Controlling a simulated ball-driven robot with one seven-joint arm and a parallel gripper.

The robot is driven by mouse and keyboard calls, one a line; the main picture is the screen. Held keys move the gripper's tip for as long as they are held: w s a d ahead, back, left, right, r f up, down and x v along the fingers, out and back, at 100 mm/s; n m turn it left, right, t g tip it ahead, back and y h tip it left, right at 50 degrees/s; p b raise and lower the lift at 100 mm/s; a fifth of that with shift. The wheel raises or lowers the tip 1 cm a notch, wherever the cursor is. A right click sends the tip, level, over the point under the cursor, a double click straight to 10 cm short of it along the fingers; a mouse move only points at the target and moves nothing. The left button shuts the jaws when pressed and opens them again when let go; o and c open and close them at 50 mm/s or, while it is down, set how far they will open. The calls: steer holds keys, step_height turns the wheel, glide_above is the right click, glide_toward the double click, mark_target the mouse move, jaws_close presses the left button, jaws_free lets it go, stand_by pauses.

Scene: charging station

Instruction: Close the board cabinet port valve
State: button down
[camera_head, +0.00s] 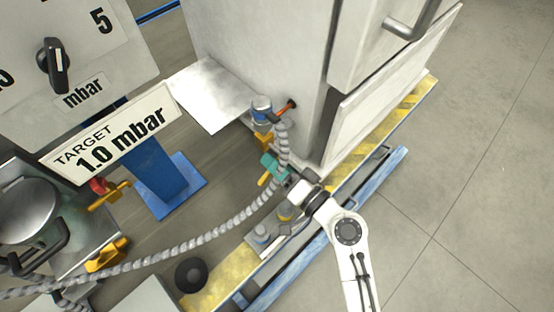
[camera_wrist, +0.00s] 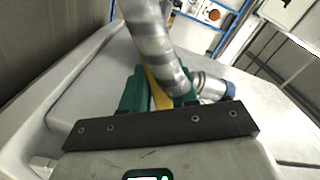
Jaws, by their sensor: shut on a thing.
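The board cabinet (camera_head: 262,50) is a large light-grey box in the head view. At its lower side is a port fitting with a blue collar (camera_head: 262,104), where a grey ribbed hose (camera_head: 283,150) runs down. My gripper (camera_head: 271,168) has teal fingers and is beside the hose, below the fitting. In the wrist view my gripper (camera_wrist: 160,92) is shut on a yellow valve handle (camera_wrist: 158,94), a strip between the teal fingers. The hose (camera_wrist: 155,45) passes in front and hides part of the handle. Whether the valve is open or shut cannot be told.
A second valve with a red part and yellow handle (camera_head: 108,196) is at the left by a metal vessel (camera_head: 28,208). A sign reading 1.0 mbar (camera_head: 110,135) stands on a blue post (camera_head: 150,170). A blue rail (camera_head: 320,245) edges the platform. Floor at right is clear.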

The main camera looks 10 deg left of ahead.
steer(key=m+p, duration=0.1)
steer(key=r+m, duration=0.1)
steer(key=m, duration=0.1)
steer(key=shift+s+m+p, duration=0.1)
steer(key=shift+m+p, duration=0.2)
steer(key=shift+p, duration=0.05)
steer(key=shift+r+m+p, duration=0.2)
steer(key=shift+m+p, duration=0.4)
steer(key=shift+m, duration=0.6)
steer(key=c, duration=1)
jaws_free()
steer(key=shift+o, duration=0.2)
steer(key=b+v, duration=0.1)
steer(key=v, duration=0.9)
steer(key=shift+s+d, duration=0.25)
steer(key=shift+s, duration=0.05)
